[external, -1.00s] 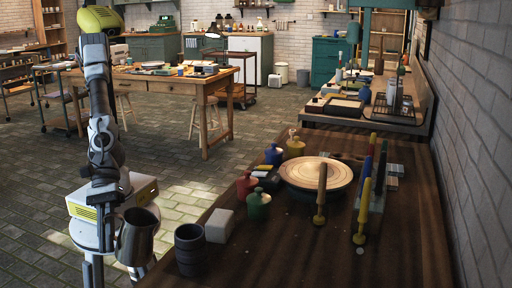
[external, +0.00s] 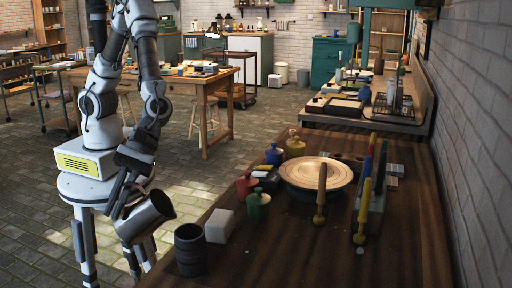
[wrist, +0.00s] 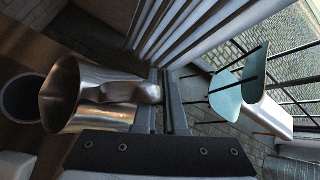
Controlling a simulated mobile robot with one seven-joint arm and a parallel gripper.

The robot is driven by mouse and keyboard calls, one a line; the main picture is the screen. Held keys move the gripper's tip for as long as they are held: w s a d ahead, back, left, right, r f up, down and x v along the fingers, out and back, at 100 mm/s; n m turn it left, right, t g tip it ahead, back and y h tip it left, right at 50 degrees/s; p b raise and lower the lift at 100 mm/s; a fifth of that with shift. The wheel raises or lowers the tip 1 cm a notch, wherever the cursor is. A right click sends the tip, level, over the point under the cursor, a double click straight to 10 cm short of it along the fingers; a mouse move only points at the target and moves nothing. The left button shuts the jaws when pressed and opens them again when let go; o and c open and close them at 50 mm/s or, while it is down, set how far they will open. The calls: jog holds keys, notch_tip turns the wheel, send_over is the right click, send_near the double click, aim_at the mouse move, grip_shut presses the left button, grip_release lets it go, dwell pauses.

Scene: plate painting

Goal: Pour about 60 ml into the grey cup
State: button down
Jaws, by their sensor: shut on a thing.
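A metal pitcher (external: 145,218) is tilted, its mouth toward the right and the grey cup. My gripper (external: 122,196) is shut on its handle and holds it in the air left of the table edge. In the wrist view the pitcher (wrist: 80,95) lies left of my gripper (wrist: 168,105), whose fingers close on the handle. The dark grey cup (external: 190,252) stands upright at the table's near left corner, just right of the pitcher and apart from it. The cup (wrist: 22,98) also shows at the left of the wrist view. No stream of liquid is visible, and I cannot see the pitcher's contents.
A pale block (external: 219,226) stands right behind the cup. Green (external: 258,205), red (external: 246,186), blue and yellow bottles stand farther back. The near middle tabletop is clear.

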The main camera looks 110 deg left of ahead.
aim_at(131, 183)
jog(key=shift+w+r+p, duration=0.1)
jog(key=shift+r+p, duration=0.25)
jog(key=shift+r, duration=0.15)
jog(key=shift+f+g, duration=0.15)
jog(key=shift+g, duration=0.15)
jog(key=shift+w+a+n+h+p, duration=0.15)
jog(key=shift+w+n+h+p, duration=0.15)
jog(key=shift+p, duration=0.1)
jog(key=shift+g+p, duration=0.3)
jog(key=shift+g, duration=0.2)
jog(key=shift+w+a+r+n+g+h+p, duration=0.1)
jog(key=shift+w+r+n+g+h+p, duration=0.2)
jog(key=shift+r+p, duration=0.2)
jog(key=shift+w+a+r+n+g+h+p, duration=0.1)
jog(key=shift+w+r+n+g+h+p, duration=0.1)
jog(key=shift+r+n+p, duration=0.2)
jog(key=shift+w+a+r+n+g+h+p, duration=0.2)
jog(key=shift+w+r+g+p, duration=0.25)
jog(key=shift+p, duration=0.7)
jog(key=shift+w+a+r+n+g+h+p, duration=0.2)
jog(key=shift+w+p, duration=0.4)
jog(key=shift+p, duration=0.5)
dwell(0.8)
